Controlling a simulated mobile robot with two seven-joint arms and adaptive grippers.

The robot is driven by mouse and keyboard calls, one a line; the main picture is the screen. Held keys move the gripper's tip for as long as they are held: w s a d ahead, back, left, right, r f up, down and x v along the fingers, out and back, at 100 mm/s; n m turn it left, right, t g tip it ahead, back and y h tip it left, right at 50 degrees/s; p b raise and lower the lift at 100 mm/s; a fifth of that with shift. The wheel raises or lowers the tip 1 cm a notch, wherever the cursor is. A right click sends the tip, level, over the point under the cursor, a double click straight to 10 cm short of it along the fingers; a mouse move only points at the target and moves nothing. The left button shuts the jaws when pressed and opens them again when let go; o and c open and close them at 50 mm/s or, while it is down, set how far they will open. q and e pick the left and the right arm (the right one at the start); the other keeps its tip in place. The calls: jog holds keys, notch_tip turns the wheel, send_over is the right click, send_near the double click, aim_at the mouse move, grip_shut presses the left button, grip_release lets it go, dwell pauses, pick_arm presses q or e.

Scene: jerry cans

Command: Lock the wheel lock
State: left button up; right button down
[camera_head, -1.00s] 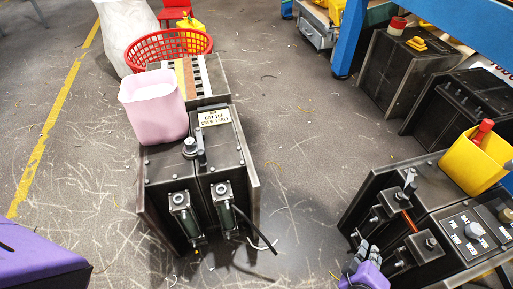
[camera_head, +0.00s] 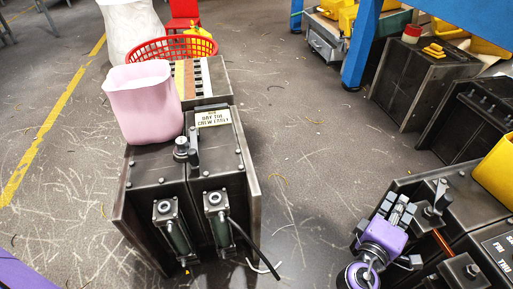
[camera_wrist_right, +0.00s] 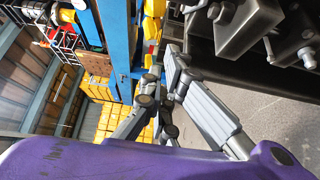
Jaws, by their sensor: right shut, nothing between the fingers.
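No part is clearly marked as the wheel lock. A dark metal box (camera_head: 450,208) stands at the lower right, with an upright lever (camera_head: 439,192) and square blocks on its left side. My right gripper (camera_head: 398,205) is shut and empty, just left of this lever; I cannot tell whether they touch. In the right wrist view my gripper (camera_wrist_right: 165,95) has its fingers together, with dark metal blocks (camera_wrist_right: 240,25) above and to the right. A purple part of my left arm shows at the lower left, but the left gripper is out of view.
A second metal box (camera_head: 222,135) stands in the middle with a lever and two cylinders, and a pink bin (camera_head: 145,105) on top. A red basket (camera_head: 160,47) is behind. A yellow container (camera_head: 497,170) sits on the right box.

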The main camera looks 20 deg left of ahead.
jog(key=w+d, duration=0.1)
jog(key=w, duration=0.1)
jog(key=w+d+b, duration=0.1)
jog(key=w+d, duration=0.1)
jog(key=w, duration=0.1)
jog(key=w+d, duration=0.2)
jog(key=shift+w+d+f+b, duration=0.1)
jog(key=shift+w+b, duration=0.05)
jog(key=shift+b, duration=0.2)
jog(key=shift+s+d, duration=0.35)
jog(key=shift+d, duration=0.1)
